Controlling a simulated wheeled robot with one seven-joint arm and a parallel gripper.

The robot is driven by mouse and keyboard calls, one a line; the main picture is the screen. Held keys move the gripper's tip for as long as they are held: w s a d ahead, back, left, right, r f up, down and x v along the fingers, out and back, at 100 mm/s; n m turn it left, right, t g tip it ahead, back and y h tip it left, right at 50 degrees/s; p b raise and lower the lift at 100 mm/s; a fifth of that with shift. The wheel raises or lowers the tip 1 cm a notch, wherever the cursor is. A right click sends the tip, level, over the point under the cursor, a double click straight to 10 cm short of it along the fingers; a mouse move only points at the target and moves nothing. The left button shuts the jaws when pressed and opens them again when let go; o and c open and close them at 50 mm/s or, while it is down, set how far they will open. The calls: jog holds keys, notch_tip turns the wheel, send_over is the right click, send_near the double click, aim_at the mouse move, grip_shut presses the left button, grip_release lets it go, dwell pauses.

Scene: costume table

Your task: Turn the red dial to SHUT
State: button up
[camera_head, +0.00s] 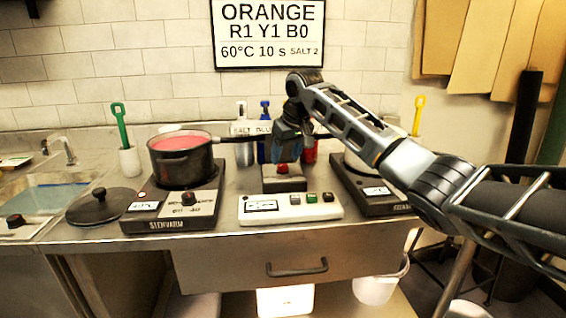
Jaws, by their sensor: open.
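A small bright red knob (283,170) sits on top of a grey box (284,184) behind the white control panel, at the middle of the counter. My gripper (285,160) points down directly over this knob, open. Its fingers are small and partly merge with the things behind, so I cannot tell whether they touch the knob. No SHUT mark is legible in this view.
A pot of red liquid (180,158) stands on the left hotplate, its handle reaching toward my gripper. A black lid (100,206) lies left of it. Bottles (264,112) stand behind my gripper. The white panel (290,208) is in front. My arm partly covers the right hotplate (372,191).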

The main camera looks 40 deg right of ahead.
aim_at(283, 165)
jog(key=shift+x, duration=1.6)
jog(key=c, duration=1)
